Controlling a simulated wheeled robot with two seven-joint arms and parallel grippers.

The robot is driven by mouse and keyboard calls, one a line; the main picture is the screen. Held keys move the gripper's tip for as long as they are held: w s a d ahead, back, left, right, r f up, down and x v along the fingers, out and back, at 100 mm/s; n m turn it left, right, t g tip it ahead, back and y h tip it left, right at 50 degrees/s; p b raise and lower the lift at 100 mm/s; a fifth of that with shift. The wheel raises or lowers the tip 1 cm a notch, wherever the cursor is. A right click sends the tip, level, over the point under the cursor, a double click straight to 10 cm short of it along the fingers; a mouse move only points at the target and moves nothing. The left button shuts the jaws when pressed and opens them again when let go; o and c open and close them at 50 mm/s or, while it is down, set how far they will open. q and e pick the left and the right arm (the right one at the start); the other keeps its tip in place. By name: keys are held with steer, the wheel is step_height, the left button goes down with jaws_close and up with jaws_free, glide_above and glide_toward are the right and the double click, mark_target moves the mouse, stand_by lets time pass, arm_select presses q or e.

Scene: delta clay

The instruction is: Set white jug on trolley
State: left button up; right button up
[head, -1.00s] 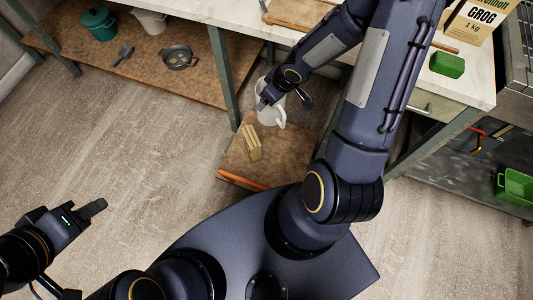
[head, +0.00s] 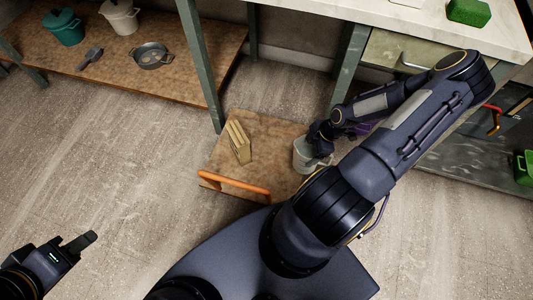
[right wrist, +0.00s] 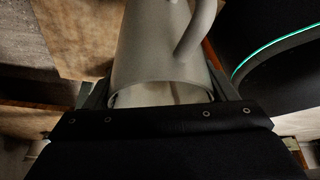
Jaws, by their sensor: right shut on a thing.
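The white jug (head: 306,155) is at the right part of the trolley (head: 222,160), a low wooden-topped cart with an orange handle. My right gripper (head: 318,138) is shut on the jug at its rim. In the right wrist view the jug (right wrist: 155,50) fills the middle between the fingers, its handle toward the upper right. I cannot tell whether the jug's base touches the trolley top. My left gripper (head: 78,243) is at the lower left, far from the trolley, over bare floor; its finger gap is not clear.
A table leg (head: 201,70) rises behind the trolley. Floor at left is clear.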

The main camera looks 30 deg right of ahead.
steer(key=w+a+f+b, duration=0.2)
steer(key=w+f+b, duration=0.2)
steer(key=w+f, duration=0.2)
steer(key=w+a+f+b, duration=0.3)
steer(key=w+f+b, duration=0.1)
steer(key=w+f, duration=0.1)
steer(key=shift+w+a+f, duration=0.35)
steer(key=shift+f, duration=0.35)
steer(key=shift+f, duration=0.1)
